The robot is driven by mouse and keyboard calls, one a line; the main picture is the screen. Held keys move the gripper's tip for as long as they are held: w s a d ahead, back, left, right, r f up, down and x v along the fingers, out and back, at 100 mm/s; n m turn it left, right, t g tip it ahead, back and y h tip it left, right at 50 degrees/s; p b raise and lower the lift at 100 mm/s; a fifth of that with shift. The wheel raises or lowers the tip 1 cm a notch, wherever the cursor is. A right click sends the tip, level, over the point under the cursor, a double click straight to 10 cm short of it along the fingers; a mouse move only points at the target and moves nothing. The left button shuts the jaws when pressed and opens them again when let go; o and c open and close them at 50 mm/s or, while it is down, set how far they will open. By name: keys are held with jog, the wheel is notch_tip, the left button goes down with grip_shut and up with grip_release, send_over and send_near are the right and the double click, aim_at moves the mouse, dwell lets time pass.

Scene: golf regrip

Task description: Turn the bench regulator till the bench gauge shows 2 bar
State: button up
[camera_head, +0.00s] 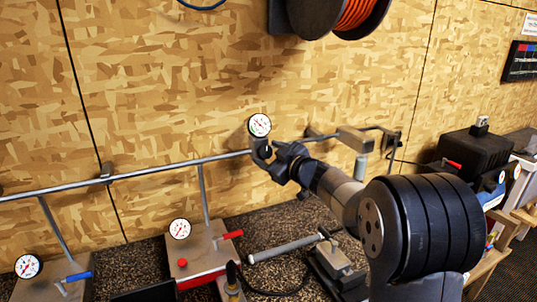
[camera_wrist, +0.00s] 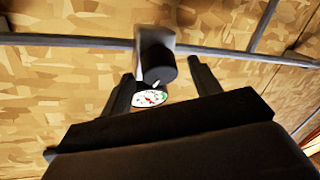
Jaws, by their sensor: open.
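A round white gauge (camera_head: 260,125) with a red needle sits at the wall pipe, just above my gripper (camera_head: 268,160); its reading is too small to tell. In the wrist view the gauge face (camera_wrist: 149,98) shows tilted, with a green mark, partly behind my gripper. A black cylindrical regulator knob (camera_wrist: 156,63) on a grey body (camera_wrist: 156,36) stands between the two open fingers, with gaps showing on both sides. In the head view my gripper hides most of the regulator. I cannot tell how deep the knob is between the fingers.
A metal pipe (camera_head: 150,174) runs along the wooden wall. Below are a gauge (camera_head: 180,228) with a red-handled valve (camera_head: 233,234) and another gauge (camera_head: 28,266) with a blue-handled valve (camera_head: 78,277). An orange hose reel (camera_head: 355,12) hangs above. A black machine (camera_head: 470,153) stands right.

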jog(key=b+v, duration=0.1)
jog(key=v, duration=0.9)
